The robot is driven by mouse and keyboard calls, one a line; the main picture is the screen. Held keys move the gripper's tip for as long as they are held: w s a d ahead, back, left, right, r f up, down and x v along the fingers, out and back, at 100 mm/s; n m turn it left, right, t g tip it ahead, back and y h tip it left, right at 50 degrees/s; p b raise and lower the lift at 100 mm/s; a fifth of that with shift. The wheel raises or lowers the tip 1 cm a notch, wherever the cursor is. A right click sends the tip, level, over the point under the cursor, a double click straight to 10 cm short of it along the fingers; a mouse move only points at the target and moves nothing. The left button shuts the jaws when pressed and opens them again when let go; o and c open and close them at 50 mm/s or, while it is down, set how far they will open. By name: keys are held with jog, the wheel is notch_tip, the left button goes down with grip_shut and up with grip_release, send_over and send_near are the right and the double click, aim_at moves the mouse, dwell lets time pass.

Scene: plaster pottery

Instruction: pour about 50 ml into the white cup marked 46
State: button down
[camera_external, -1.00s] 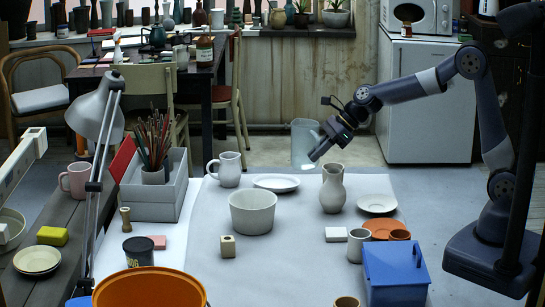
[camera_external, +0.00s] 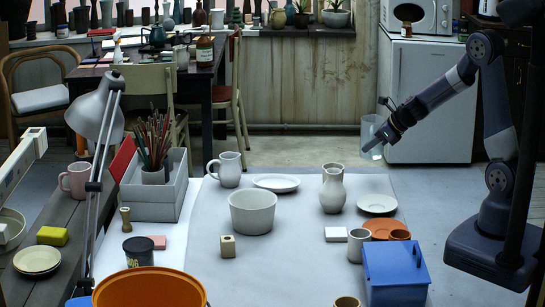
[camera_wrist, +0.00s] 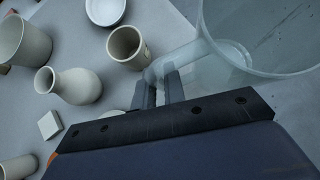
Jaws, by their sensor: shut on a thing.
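My gripper (camera_external: 380,142) is shut on the handle of a clear jug (camera_external: 372,136), held upright or nearly so beyond the far right of the white sheet. In the wrist view the fingers (camera_wrist: 160,88) grip the handle, and the jug (camera_wrist: 262,72) fills the upper right. Its liquid level is unclear. A pale cup (camera_wrist: 127,46) stands left of the jug there, with a small dark mark on its side that I cannot read as 46. In the external view this cup is mostly hidden behind the cream vase (camera_external: 333,193).
The vase (camera_wrist: 72,86) lies between cup and bowl (camera_wrist: 24,42) in the wrist view. A plate (camera_external: 276,183), a saucer (camera_external: 376,204), a white block (camera_external: 336,234), a mug (camera_external: 357,246) and a blue box (camera_external: 395,275) share the table. A fridge (camera_external: 430,105) stands behind the jug.

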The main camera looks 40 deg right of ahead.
jog(key=shift+w+d+r+m+h+p, duration=0.1)
jog(key=shift+w+r+m+h+p, duration=0.25)
jog(key=shift+p, duration=0.6)
jog(key=a+r+m+p, duration=0.1)
jog(key=a+r+p, duration=0.2)
jog(key=a+p, duration=0.5)
jog(key=s+a+r+m+h+p, duration=0.1)
jog(key=a+r+p, duration=0.2)
jog(key=a+p, duration=0.6)
jog(key=a, duration=1.4)
jog(key=shift+r+t, duration=0.3)
jog(key=shift+r, duration=0.05)
jog(key=shift+r, duration=0.1)
